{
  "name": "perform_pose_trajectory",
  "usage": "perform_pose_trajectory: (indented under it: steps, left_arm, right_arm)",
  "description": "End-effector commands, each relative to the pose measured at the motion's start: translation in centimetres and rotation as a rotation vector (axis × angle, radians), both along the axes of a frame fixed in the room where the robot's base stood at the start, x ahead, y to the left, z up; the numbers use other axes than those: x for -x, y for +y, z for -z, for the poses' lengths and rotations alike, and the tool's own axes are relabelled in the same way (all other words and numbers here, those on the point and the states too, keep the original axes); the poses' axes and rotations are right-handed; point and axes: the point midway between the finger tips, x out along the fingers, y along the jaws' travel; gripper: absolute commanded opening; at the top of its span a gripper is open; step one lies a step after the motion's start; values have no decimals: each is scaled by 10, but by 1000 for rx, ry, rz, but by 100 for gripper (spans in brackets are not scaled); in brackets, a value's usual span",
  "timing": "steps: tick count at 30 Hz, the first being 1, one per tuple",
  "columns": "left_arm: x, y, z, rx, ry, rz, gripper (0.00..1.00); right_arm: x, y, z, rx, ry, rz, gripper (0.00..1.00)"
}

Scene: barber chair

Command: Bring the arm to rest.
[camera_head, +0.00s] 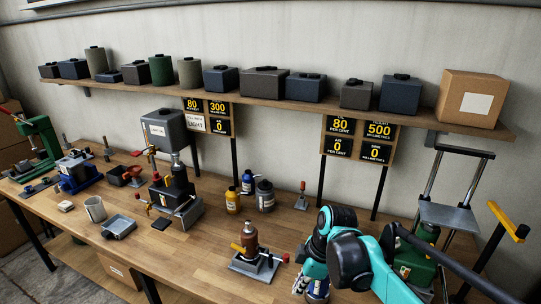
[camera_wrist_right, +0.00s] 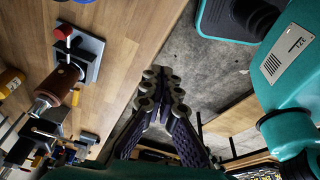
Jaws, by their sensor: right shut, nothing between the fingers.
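My right arm (camera_head: 352,262), teal and black, is folded at the lower right of the head view, in front of the workbench's front edge. My right gripper (camera_wrist_right: 165,92) shows in the right wrist view with its dark fingers together and nothing between them. In the head view only a small part of the right gripper (camera_head: 300,284) shows beside the arm, near the bench's front edge. In the wrist view the fingers point past the bench edge, over grey floor. My left gripper is in neither view.
A shelf above carries dark containers and a cardboard box (camera_head: 478,98). A metal-framed stand (camera_head: 448,214) is right of my arm.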

Motion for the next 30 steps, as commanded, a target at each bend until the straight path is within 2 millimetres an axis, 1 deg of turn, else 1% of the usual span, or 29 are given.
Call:
perform_pose_trajectory:
  steps: [1,5,8,9,12,15,18,21,23,30]
  left_arm:
    - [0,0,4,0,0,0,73]
    - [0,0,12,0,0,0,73]
    - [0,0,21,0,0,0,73]
    - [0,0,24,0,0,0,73]
    - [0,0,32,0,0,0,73]
    - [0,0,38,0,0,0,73]
    - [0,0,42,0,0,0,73]
    - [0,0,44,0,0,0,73]
    - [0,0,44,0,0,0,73]
    - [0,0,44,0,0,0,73]
  right_arm:
    - [8,-6,2,4,-11,71,0]
    - [28,-25,4,5,-48,316,0]
    - [51,-45,12,-14,-94,570,0]
    - [60,-53,16,-31,-117,680,0]
    - [81,-72,28,-88,-171,938,0]
    - [97,-86,40,-160,-216,1150,0]
    - [108,-96,50,-226,-248,1299,0]
    - [113,-102,55,-272,-266,1388,0]
    - [115,-104,57,-287,-271,1415,0]
    - [115,-104,57,-290,-272,1420,0]
